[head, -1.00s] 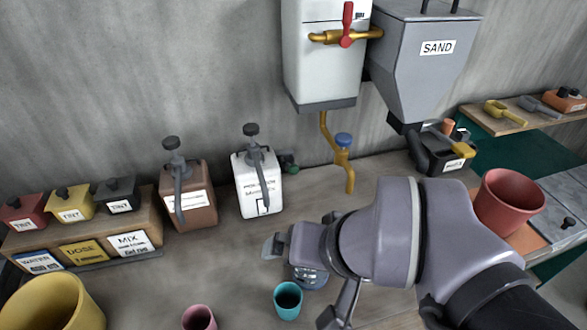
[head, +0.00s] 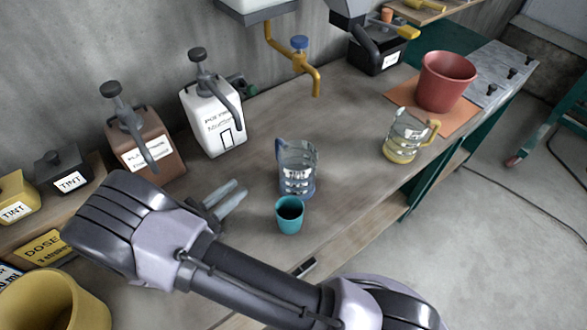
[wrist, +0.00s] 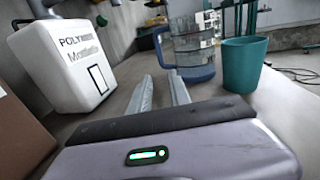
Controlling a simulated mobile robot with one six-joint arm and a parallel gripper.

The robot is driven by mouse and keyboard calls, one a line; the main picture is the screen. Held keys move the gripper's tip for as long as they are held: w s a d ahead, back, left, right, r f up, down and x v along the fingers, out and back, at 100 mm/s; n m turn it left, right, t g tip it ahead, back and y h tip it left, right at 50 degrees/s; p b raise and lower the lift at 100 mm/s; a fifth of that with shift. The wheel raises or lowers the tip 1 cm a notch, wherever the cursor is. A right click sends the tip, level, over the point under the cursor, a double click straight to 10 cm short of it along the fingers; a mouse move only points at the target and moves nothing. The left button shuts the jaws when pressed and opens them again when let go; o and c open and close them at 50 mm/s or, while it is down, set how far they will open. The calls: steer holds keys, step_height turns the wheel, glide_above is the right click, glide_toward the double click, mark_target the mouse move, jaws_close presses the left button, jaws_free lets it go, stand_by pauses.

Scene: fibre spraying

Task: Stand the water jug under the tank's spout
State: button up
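The water jug (head: 297,170) is clear, with a blue base, and stands upright on the bench just behind a teal cup (head: 289,214). The wrist view shows the jug (wrist: 192,45) with its blue handle on the left side. The brass spout (head: 312,80), with a blue knob, hangs from the white tank (head: 262,10) above the bench, behind the jug; only the tank's bottom shows. My gripper (head: 240,195) is open and empty, left of the jug and apart from it. In the wrist view its two fingers (wrist: 160,84) point towards the jug's handle side with a gap between them.
White (head: 213,118) and brown (head: 145,140) pump containers stand at the back left. A second clear jug with a yellow handle (head: 403,140) and a red bucket (head: 447,82) stand to the right. The bench below the spout looks clear.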

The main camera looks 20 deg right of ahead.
steer(key=b+x, duration=0.5)
steer(key=x, duration=1.1)
steer(key=shift+r, duration=0.2)
jaws_close()
stand_by(0.4)
